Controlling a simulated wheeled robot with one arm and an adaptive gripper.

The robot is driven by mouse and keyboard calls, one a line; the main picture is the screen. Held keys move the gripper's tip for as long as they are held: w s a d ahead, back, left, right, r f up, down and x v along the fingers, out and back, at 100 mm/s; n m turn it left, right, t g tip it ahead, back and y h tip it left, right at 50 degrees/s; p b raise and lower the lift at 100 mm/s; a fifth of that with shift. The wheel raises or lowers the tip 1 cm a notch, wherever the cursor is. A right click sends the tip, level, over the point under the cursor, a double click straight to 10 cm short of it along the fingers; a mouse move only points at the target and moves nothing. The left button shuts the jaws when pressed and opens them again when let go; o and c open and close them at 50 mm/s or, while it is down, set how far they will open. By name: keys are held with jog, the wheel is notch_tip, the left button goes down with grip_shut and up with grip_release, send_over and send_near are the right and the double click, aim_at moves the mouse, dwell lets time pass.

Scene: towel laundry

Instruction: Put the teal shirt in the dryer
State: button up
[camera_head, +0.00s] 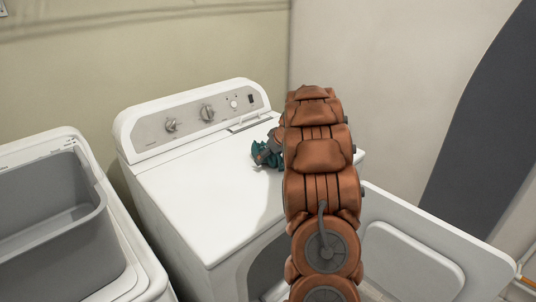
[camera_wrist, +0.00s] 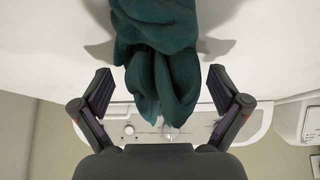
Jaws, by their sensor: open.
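The teal shirt (camera_head: 265,154) lies crumpled on top of the white dryer (camera_head: 200,200), mostly hidden behind my orange arm in the head view. In the wrist view, the teal shirt (camera_wrist: 160,55) hangs into the space ahead of and between my fingers. My gripper (camera_wrist: 160,85) is open, one finger on each side of the shirt with a gap to it on both sides. In the head view my gripper is largely hidden by my arm. The dryer door (camera_head: 420,255) stands open to the right, and part of the dark opening shows beside my arm.
A white washer with a grey open tub (camera_head: 50,215) stands at the left. The dryer's control panel (camera_head: 200,115) with knobs rises at its back. A dark ironing board (camera_head: 480,120) leans at the right wall. The dryer's left top is clear.

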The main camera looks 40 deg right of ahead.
jog(key=shift+c, duration=0.3)
jog(key=c, duration=1.5)
